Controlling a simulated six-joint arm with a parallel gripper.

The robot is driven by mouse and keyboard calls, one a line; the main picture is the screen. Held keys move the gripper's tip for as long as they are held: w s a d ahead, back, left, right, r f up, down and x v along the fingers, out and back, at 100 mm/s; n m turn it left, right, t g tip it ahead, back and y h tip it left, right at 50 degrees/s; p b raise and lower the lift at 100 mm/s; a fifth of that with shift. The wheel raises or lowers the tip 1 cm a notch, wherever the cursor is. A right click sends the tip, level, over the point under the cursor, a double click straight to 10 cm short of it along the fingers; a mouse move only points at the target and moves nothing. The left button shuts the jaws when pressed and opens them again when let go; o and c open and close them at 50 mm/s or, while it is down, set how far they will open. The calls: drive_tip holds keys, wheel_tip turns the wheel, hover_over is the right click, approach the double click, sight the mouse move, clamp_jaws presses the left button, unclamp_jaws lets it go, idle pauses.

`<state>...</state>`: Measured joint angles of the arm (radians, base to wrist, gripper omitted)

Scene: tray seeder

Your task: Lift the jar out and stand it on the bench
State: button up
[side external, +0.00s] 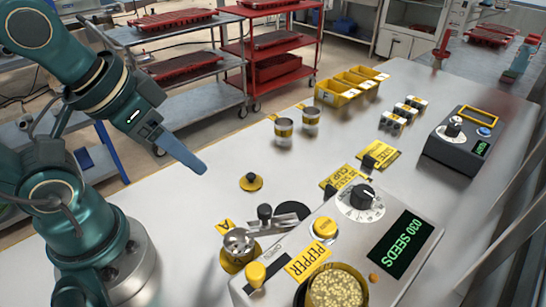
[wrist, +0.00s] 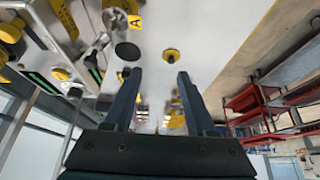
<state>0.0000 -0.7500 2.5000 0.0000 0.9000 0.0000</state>
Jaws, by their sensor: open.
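My gripper (side external: 198,166) is open and empty, above the bench (side external: 190,215) on the left. In the wrist view its two blue fingers (wrist: 157,80) stand wide apart with nothing between them. A metal jar-like vessel (side external: 238,244) sits in a yellow ring at the left of the seeder, by a label marked A and a pivoting lever; its lower part is hidden. Two metal jars with yellow bands, one at the left (side external: 283,131) and one at the right (side external: 310,121), stand farther back. I cannot tell which jar the task means.
The seeder (side external: 405,262) reads 030 SEEDS. A seed-filled bowl (side external: 336,288) is at its front. Yellow bins (side external: 335,92) stand behind.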

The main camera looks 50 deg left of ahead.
idle(0.3)
drive_tip(key=o, duration=0.7)
